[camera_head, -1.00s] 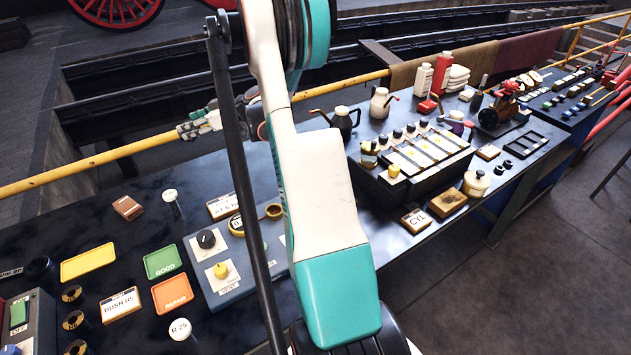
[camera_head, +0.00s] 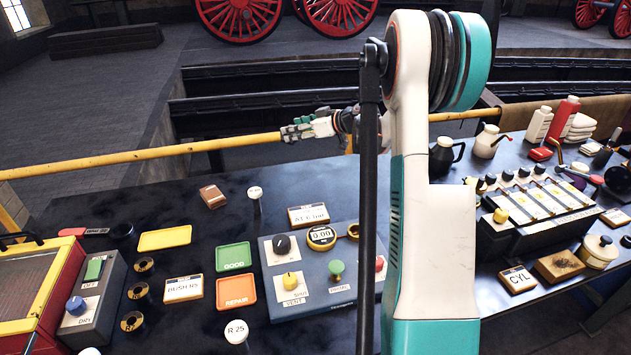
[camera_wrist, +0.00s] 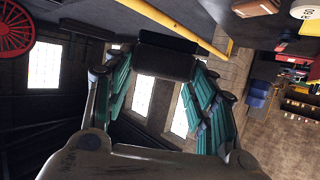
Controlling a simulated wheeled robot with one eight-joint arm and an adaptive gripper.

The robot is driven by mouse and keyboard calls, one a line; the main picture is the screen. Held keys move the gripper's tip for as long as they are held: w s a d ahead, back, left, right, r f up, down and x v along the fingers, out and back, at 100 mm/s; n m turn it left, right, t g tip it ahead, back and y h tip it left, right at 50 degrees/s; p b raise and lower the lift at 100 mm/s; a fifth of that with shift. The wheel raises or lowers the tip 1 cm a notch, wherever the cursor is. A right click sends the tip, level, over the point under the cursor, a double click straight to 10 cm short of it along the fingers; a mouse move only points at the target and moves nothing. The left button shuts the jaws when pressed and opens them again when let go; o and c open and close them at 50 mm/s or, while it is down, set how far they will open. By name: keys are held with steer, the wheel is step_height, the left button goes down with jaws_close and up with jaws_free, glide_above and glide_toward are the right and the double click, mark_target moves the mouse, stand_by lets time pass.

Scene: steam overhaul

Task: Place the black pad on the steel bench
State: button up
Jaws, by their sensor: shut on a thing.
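My gripper (camera_head: 292,132) is out over the far side of the dark-topped steel bench (camera_head: 130,215), level with the yellow rail in the head view. In the wrist view my gripper (camera_wrist: 163,78) has its teal fingers on both sides of a black pad (camera_wrist: 165,62), shut on it. The pad is held clear of the bench in the air.
The bench holds a yellow tray (camera_head: 165,238), a green GOOD tray (camera_head: 234,257), an orange REPAIR tray (camera_head: 236,291) and a control box (camera_head: 305,300). A red-and-yellow machine (camera_head: 40,300) stands at left. The yellow rail (camera_head: 130,157) runs behind. Bare bench shows behind the yellow tray.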

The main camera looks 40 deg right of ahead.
step_height(320, 180, down, 17)
steer(key=b, duration=0.5)
steer(key=shift+f, duration=0.2)
steer(key=shift+f+b, duration=0.15)
steer(key=shift+b, duration=0.25)
steer(key=o, duration=1.1)
steer(key=shift+s+d+r, duration=0.1)
steer(key=shift+r, duration=0.2)
steer(key=p+v, duration=0.3)
steer(key=v, duration=0.8)
steer(key=shift+s+d+p, duration=0.1)
steer(key=shift+s+p, duration=0.25)
